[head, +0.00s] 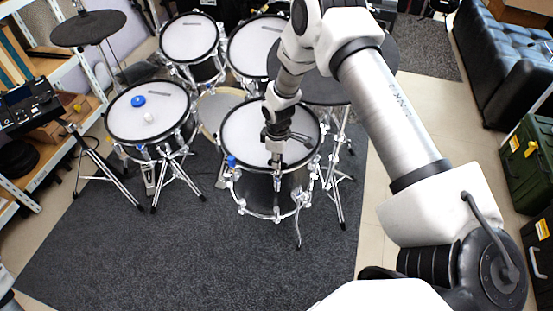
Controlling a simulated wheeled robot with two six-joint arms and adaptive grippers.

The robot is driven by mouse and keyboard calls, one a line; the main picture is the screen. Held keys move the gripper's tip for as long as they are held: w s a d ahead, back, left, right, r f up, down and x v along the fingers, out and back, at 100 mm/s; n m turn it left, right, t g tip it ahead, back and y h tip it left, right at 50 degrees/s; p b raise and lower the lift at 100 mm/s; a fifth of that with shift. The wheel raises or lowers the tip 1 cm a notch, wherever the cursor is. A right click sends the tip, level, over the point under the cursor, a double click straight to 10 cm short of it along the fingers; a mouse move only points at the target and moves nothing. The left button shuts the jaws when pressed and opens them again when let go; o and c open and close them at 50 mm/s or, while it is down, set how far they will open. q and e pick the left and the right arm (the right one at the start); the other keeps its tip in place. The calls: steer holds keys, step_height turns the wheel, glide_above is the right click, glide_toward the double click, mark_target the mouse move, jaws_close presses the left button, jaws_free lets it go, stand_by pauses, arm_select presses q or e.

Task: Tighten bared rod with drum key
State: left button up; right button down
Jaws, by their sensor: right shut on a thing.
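My right gripper (276,150) points down over the white head of the floor drum (245,125) in the middle of the head view. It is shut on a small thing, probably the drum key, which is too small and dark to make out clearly. Its tip is near the drum's front rim; I cannot tell whether it touches a rod. A small blue piece (231,161) sits at the drum's left front rim. Silver tension rods and lugs line the drum's side. I cannot tell which rod is bared. My left gripper is out of view.
Two toms stand behind, with dark cymbal pads around. Tripod legs spread over the grey carpet (200,260), which is clear in front.

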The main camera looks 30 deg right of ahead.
steer(key=m+p, duration=0.2)
steer(key=m, duration=0.1)
steer(key=m+p, duration=0.2)
steer(key=r+m+p, duration=0.1)
steer(key=m+p, duration=0.1)
steer(key=m, duration=0.1)
steer(key=shift+m+p, duration=0.3)
steer(key=m+p, duration=0.6)
steer(key=m, duration=0.3)
steer(key=shift+m, duration=0.3)
steer(key=shift+f+m, duration=0.35)
steer(key=shift+m, duration=0.65)
steer(key=shift+f+n+b, duration=0.45)
steer(key=shift+n+b, duration=0.55)
steer(key=shift+b, duration=0.1)
steer(key=shift+r+p, duration=0.45)
steer(key=shift+p, duration=0.1)
step_height(320, 180, up, 3)
steer(key=p, duration=0.2)
steer(key=shift+p, duration=0.3)
